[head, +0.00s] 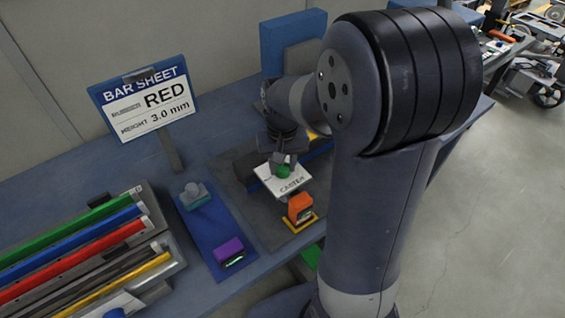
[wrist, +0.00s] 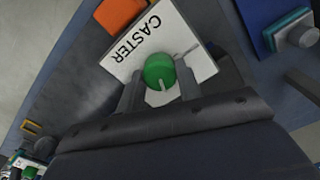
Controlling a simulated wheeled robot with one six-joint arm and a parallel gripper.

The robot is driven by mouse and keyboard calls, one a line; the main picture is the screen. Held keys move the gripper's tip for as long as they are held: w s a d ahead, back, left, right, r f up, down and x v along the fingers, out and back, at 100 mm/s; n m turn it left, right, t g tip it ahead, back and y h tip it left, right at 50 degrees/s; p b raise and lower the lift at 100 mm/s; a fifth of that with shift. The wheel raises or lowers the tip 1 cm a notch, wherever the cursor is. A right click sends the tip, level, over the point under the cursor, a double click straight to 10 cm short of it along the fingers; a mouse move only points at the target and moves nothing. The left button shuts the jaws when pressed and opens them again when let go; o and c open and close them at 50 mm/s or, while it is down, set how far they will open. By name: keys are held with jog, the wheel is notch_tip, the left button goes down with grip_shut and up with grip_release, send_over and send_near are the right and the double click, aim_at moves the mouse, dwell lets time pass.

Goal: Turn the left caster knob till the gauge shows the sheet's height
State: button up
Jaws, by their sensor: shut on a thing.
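A green knob (head: 283,171) sits on a white plate (head: 294,185) lettered CASTER. My gripper (head: 282,163) is down at the knob, its fingers on either side of it. In the wrist view the knob (wrist: 159,70) shows between the two fingers, with a pale mark line on its near side and a pointer line on the plate (wrist: 128,58). The sheet (head: 150,100) on a stand reads BAR SHEET, RED, HEIGHT 3.0 mm. An orange gauge (head: 300,207) stands in front of the plate; its reading is too small to tell.
A purple block with a small display (head: 229,250) and a grey knob-like part (head: 193,192) stand on a blue mat (head: 208,227). Coloured bars (head: 75,262) lie in a rack at the left. A blue block (head: 285,45) stands behind. My arm hides the table's right side.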

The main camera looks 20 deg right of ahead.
jog(key=shift+n, duration=2.5)
jog(key=o, duration=1)
jog(key=shift+c, duration=0.2)
jog(key=shift+r, duration=0.15)
notch_tip(320, 180, up, 11)
jog(key=shift+f, duration=0.2)
